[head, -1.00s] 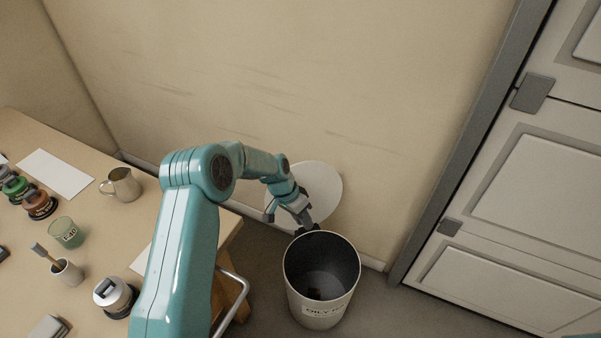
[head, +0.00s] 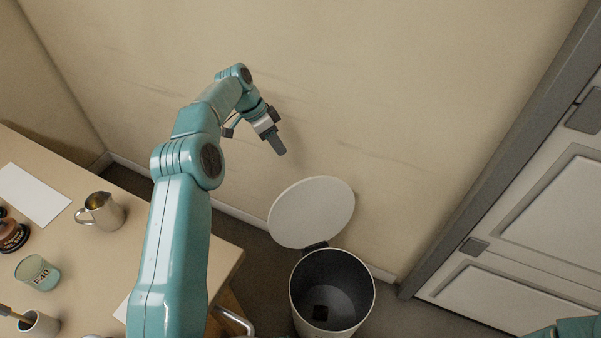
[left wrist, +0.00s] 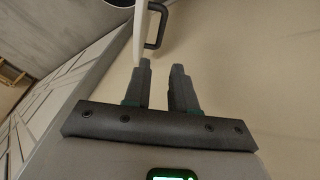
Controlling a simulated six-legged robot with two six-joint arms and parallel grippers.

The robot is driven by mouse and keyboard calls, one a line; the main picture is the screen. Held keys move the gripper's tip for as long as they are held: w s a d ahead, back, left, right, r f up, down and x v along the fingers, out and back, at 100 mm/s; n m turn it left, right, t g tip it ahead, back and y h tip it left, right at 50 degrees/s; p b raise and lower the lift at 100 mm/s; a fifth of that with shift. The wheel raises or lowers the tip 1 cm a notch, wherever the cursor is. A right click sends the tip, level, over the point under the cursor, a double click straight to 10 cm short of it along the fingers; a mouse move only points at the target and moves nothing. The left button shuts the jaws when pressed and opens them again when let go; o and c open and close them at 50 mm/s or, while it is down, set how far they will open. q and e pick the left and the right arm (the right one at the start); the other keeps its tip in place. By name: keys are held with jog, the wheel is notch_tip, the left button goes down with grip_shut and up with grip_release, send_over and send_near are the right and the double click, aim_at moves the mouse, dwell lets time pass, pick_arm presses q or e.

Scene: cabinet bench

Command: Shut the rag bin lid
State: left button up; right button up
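The rag bin (head: 300,310) is a pale cylinder with a dark inside, standing on the floor by the wall. Its round white lid (head: 312,212) is open, standing up behind the bin on a dark hinge. Something dark lies inside the bin. My left gripper (head: 280,149) is above the lid, near the wall, apart from it. In the left wrist view, my left gripper (left wrist: 161,70) has its fingers apart with nothing between them. The lid (left wrist: 139,35) shows there edge-on beyond the fingertips, with a dark loop handle (left wrist: 162,27) on its side. My right gripper is out of view.
A wooden bench (head: 100,270) on the left holds a metal jug (head: 103,211), a paper sheet (head: 35,194), a glass (head: 38,272) and a cup with a brush (head: 38,326). A panelled cabinet (head: 530,230) stands at right. The floor right of the bin is clear.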

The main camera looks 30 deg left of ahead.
pick_arm(q)
jog(key=x, duration=1.6)
jog(key=shift+w+b, duration=0.1)
jog(key=shift+b, duration=0.3)
jog(key=shift+c, duration=0.3)
grip_shut()
